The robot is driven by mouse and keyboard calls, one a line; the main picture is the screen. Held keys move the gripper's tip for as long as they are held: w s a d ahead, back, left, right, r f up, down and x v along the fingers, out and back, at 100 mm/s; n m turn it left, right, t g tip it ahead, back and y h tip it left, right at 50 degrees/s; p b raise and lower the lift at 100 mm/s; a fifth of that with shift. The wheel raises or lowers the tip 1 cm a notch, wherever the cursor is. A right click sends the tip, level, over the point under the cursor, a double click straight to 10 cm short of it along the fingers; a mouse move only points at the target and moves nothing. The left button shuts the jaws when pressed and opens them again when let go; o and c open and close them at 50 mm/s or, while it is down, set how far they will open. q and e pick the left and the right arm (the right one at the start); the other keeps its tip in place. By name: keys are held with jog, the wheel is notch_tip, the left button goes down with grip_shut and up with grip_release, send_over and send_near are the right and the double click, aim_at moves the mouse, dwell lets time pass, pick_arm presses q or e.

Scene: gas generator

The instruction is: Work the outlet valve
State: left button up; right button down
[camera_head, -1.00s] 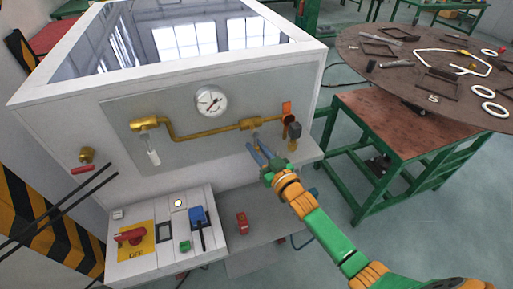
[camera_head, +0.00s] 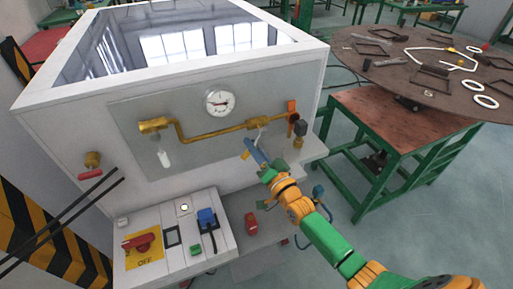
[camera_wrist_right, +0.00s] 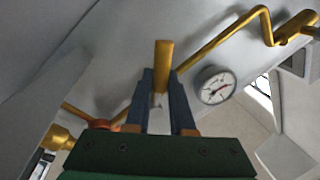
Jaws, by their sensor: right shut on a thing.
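The generator's grey front panel (camera_head: 200,165) carries a brass pipe (camera_head: 215,133) with a round gauge (camera_head: 219,103) above it. A valve fitting (camera_head: 260,123) sits near the right end of the pipe, with a pale, thin stem below it. My right gripper (camera_head: 251,149) is just below this fitting, with its blue fingers close together. A yellow handle (camera_wrist_right: 162,66) stands between the fingers in the right wrist view (camera_wrist_right: 160,100), and the gripper is shut on it. Its tip also shows in the head view (camera_head: 245,155). My left gripper is not in view.
An orange lever (camera_head: 291,107) and a dark fitting (camera_head: 299,127) sit right of the gripper. A switch box (camera_head: 175,240) with a red rotary switch (camera_head: 140,243) is lower left. A round table (camera_head: 425,70) with loose parts stands at the right.

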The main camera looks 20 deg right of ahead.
jog(key=m, duration=0.1)
jog(key=r+m, duration=0.1)
jog(key=m, duration=0.1)
jog(key=a+m+h, duration=0.1)
jog(key=m, duration=0.1)
jog(key=shift+r+t, duration=0.3)
jog(key=shift+r, duration=0.1)
jog(key=shift+a+r+m+h+p, duration=0.1)
jog(key=shift+r+m+h+p, duration=0.2)
jog(key=shift+m, duration=0.7)
jog(key=shift+a+r+m+h+p, duration=0.15)
jog(key=shift+r+m+h, duration=0.15)
jog(key=shift+m, duration=0.7)
jog(key=shift+d+r+m+h+p, duration=0.15)
jog(key=shift+r+m, duration=0.25)
jog(key=shift+m, duration=0.6)
jog(key=shift+a, duration=0.1)
jog(key=c, duration=1)
grip_release()
jog(key=shift+o, duration=1.2)
jog(key=shift+a, duration=0.1)
jog(key=shift+f, duration=0.1)
jog(key=s+f, duration=0.1)
jog(key=s, duration=0.6)
jog(key=shift+f+b, duration=0.15)
jog(key=shift+b, duration=0.15)
jog(key=shift+w, duration=0.1)
